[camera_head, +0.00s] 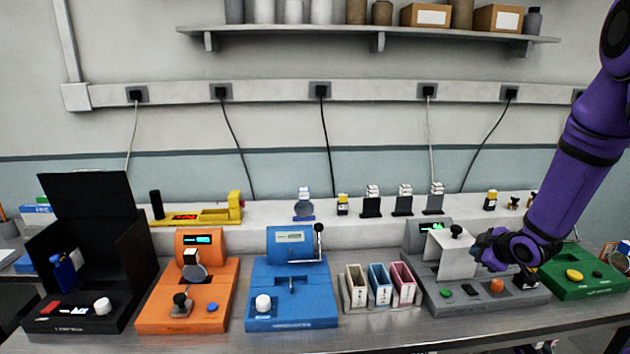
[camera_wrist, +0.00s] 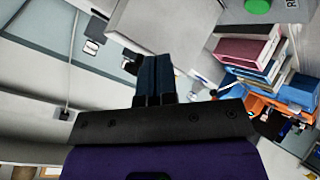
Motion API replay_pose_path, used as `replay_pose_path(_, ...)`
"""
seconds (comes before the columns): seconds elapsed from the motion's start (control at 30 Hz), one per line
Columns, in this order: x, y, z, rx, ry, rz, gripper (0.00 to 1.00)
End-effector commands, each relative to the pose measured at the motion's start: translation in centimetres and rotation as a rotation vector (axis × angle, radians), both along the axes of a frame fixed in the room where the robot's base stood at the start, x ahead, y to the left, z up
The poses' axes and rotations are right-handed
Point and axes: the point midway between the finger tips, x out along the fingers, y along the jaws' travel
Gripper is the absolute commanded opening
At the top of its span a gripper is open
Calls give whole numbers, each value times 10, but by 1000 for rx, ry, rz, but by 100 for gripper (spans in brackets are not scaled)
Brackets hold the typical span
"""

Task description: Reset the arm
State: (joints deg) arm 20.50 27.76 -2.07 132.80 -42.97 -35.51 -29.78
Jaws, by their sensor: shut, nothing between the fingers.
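My purple arm (camera_head: 578,165) reaches in from the upper right of the head view. My gripper (camera_head: 480,256) is beside the right side of a white box-shaped cover (camera_head: 455,262) on the grey module (camera_head: 470,300). In the wrist view the two dark fingers of my gripper (camera_wrist: 153,78) are together, with nothing seen between them. The pale cover (camera_wrist: 170,22) lies just beyond the fingertips there. I cannot tell whether they touch it. A black knob (camera_head: 456,231) tops the cover.
A black open-lidded box (camera_head: 85,250), an orange module (camera_head: 188,290), a blue module (camera_head: 292,295) and a green module (camera_head: 588,285) stand along the bench. Three small bins (camera_head: 379,288) sit left of the grey module. A wall shelf (camera_head: 370,38) is above.

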Motion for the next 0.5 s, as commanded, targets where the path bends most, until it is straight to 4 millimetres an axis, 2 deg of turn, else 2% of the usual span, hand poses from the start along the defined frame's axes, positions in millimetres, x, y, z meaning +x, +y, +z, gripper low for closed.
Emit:
replay_pose_path(0.03,-1,2,19,-9,2,-28,0)
replay_pose_path(0.27,-23,13,86,-7,51,-193,0)
replay_pose_path(0.5,-63,32,148,41,100,-361,0)
